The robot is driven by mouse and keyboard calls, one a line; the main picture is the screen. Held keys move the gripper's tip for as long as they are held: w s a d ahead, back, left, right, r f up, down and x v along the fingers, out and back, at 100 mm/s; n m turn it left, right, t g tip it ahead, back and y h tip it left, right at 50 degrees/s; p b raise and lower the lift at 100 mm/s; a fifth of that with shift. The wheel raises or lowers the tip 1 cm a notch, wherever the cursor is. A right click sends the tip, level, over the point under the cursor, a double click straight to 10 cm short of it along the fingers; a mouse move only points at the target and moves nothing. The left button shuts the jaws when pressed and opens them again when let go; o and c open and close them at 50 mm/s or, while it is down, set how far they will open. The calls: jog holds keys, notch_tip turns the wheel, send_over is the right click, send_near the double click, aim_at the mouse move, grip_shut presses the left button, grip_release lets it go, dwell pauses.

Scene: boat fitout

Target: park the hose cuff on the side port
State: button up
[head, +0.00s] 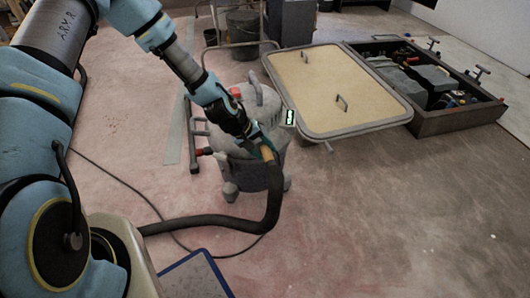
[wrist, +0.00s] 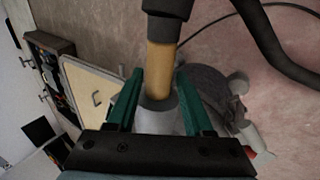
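The tan hose cuff (head: 267,152) is on the end of a thick black hose (head: 272,200). In the wrist view the tan cuff (wrist: 160,70) meets a wider light-grey sleeve (wrist: 158,118); I cannot tell whether this is part of the cuff or a port. My gripper (head: 264,146) is at the cuff, in front of the grey canister vacuum (head: 240,120). Its green fingers (wrist: 160,88) lie on both sides of the cuff and sleeve, very close to them. Whether they touch is unclear. The side port is not clearly seen; my gripper and arm cover part of the canister.
A tan hatch panel (head: 325,85) with handles lies behind the canister, beside an open box of gear (head: 430,85). A bucket (head: 243,24) stands at the back. A thin cable (head: 125,185) runs over the floor. The right foreground is clear.

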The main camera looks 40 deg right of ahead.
jog(key=shift+o, duration=1.4)
jog(key=shift+s, duration=0.2)
jog(key=p+v, duration=0.1)
jog(key=v, duration=0.9)
jog(key=shift+a+r, duration=0.25)
jog(key=shift+r, duration=0.1)
jog(key=w+a+r+t+y, duration=0.1)
jog(key=w+a+r, duration=0.2)
jog(key=a, duration=0.3)
jog(key=w+a+r+t+y, duration=0.1)
jog(key=w+a+r, duration=0.15)
jog(key=a, duration=0.45)
jog(key=s+a+r+n+y, duration=0.1)
jog(key=a+r, duration=0.4)
jog(key=a, duration=0.3)
jog(key=a+r+n+t+y, duration=0.1)
jog(key=a+r, duration=0.3)
jog(key=a, duration=0.3)
jog(key=s+a+r+n+y, duration=0.1)
jog(key=a+r+y, duration=0.1)
jog(key=a+r, duration=0.45)
notch_tip(320, 180, up, 18)
jog(key=a+p, duration=0.2)
jog(key=p, duration=1.8)
jog(key=shift+s+r, duration=0.2)
jog(key=shift+s, duration=0.1)
